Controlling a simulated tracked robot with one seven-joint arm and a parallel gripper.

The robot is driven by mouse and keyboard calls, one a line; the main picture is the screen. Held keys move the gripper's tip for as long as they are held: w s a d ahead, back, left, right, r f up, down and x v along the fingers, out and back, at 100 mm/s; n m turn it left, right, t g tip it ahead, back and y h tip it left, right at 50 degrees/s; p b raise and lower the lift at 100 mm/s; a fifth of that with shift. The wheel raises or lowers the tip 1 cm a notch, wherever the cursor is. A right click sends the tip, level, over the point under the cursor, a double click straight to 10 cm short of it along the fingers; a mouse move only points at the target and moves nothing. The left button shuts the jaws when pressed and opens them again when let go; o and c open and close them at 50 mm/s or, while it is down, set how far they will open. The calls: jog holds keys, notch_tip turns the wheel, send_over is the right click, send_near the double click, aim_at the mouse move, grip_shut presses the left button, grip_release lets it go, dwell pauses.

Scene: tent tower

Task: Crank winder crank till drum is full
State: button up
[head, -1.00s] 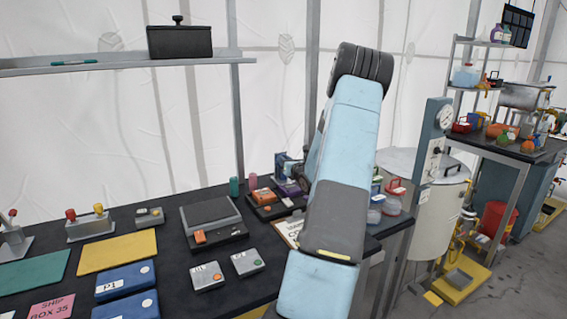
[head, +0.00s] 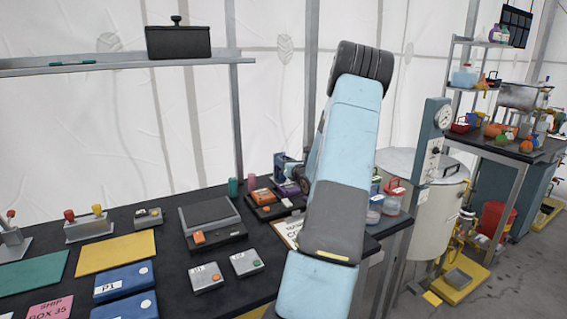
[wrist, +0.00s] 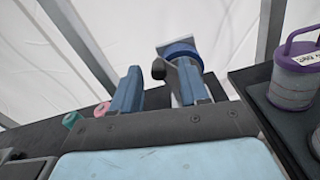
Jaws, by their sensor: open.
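The winder shows in the wrist view as a blue round drum (wrist: 180,47) on a pale upright plate. A dark knob (wrist: 158,69), apparently the crank's handle, stands in front of it. My gripper (wrist: 158,76) is open, with one blue finger on each side of the knob in this view. I cannot tell whether either finger touches it. The right finger covers part of the winder's plate. In the head view the blue winder (head: 283,164) is at the back of the bench, partly hidden by my arm. How full the drum is cannot be made out.
A purple-lidded canister (wrist: 297,75) stands on a dark surface right of my gripper. A teal cylinder (head: 233,187) stands left of the winder. A dark scale (head: 210,222) and small grey boxes lie on the bench. A large pale tank (head: 440,205) stands to the right.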

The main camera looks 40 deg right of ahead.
jog(key=v, duration=1.2)
jog(key=shift+s, duration=0.35)
jog(key=shift+a, duration=0.1)
